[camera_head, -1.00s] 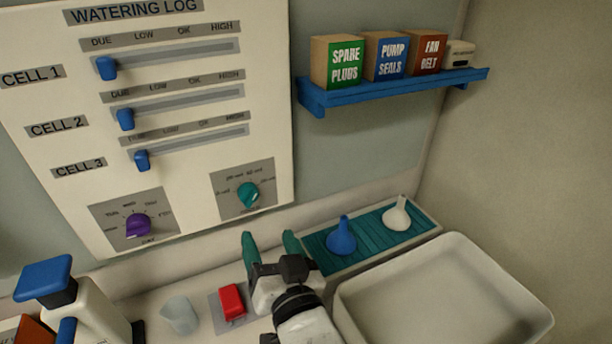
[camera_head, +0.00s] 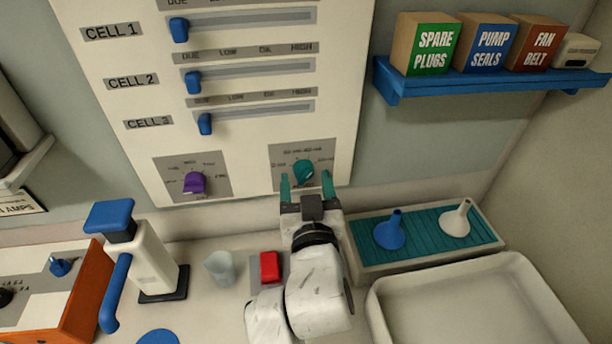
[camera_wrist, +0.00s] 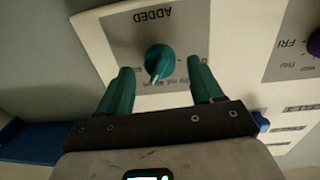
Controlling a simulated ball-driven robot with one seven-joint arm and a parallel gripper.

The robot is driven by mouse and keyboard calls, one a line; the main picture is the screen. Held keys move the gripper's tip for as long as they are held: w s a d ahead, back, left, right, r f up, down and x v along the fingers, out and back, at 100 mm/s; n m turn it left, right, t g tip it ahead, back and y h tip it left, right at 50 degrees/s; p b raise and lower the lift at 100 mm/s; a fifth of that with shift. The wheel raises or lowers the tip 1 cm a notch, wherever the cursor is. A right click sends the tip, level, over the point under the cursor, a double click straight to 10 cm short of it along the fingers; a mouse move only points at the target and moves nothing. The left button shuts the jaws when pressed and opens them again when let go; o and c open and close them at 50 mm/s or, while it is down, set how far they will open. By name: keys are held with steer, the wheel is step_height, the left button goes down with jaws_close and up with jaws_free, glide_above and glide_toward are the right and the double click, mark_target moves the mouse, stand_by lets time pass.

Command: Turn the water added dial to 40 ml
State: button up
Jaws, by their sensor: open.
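The water added dial is a teal knob (camera_head: 303,171) on a grey plate (camera_head: 328,153) at the lower right of the white watering log board (camera_head: 240,140). In the wrist view the knob (camera_wrist: 159,60) lies ahead of and between my two teal fingers, with part of the word "ADDED" upside down above it. My gripper (camera_head: 306,182) is open, with its fingertips just below and to either side of the knob in the head view. No finger visibly grips it. The ml marks are too small to read for certain, so I cannot tell the setting.
A purple knob (camera_head: 194,183) sits left on the same board, below three blue sliders. A blue shelf (camera_head: 480,82) with boxes is at the upper right.

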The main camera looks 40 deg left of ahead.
steer(key=shift+w+a, duration=0.35)
steer(key=shift+a, duration=0.05)
steer(key=shift+c, duration=0.5)
steer(key=c, duration=1)
steer(key=shift+o, duration=0.2)
steer(key=shift+f+n+b, duration=0.1)
steer(key=shift+n+b, duration=0.3)
steer(key=shift+b, duration=0.15)
steer(key=shift+n, duration=0.5)
steer(key=o, duration=1.1)
steer(key=shift+c, duration=0.2)
